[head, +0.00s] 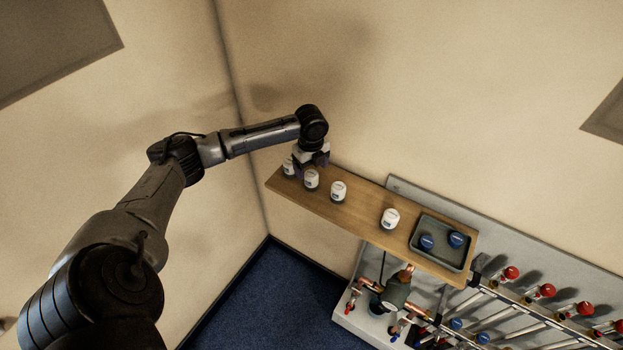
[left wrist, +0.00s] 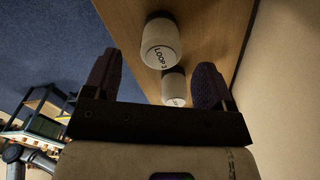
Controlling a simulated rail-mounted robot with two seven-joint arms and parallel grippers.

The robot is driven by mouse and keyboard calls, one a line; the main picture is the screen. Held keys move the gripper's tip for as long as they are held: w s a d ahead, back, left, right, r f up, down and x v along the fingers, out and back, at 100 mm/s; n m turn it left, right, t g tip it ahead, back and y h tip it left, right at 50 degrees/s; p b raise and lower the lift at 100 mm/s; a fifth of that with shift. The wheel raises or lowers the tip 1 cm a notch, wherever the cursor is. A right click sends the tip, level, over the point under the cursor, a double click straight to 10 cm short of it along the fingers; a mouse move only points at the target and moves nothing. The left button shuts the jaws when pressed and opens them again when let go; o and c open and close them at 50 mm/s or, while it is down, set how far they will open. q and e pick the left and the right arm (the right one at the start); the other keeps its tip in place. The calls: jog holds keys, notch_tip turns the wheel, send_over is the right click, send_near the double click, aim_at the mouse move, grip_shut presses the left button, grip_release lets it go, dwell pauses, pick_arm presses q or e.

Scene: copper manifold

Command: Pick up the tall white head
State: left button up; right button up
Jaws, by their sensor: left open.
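Several white heads stand in a row on the wooden shelf (head: 360,214): one at the far left end (head: 289,167), a second (head: 311,180), a third (head: 338,191) and one further right (head: 389,218). I cannot tell surely which is the tall one. My left gripper (head: 311,164) is open and empty above the shelf's left end, close to the first two heads. In the left wrist view, a white head marked "LOOP 3" (left wrist: 160,42) and a smaller-looking white head (left wrist: 174,87) show between the open fingers (left wrist: 157,78). My right gripper is not in view.
A grey tray (head: 416,254) with two blue caps (head: 456,239) sits at the shelf's right end. Below stand copper pipework (head: 380,290) and a manifold with red knobs (head: 511,273). The wall is close behind the shelf. Blue floor (head: 265,300) lies below left.

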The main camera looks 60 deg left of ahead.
aim_at(311, 173)
pick_arm(q)
jog(key=shift+f+p, duration=0.45)
jog(key=shift+f, duration=2.45)
jog(key=c, duration=1)
jog(key=shift+o, duration=0.2)
jog(key=shift+r, duration=0.1)
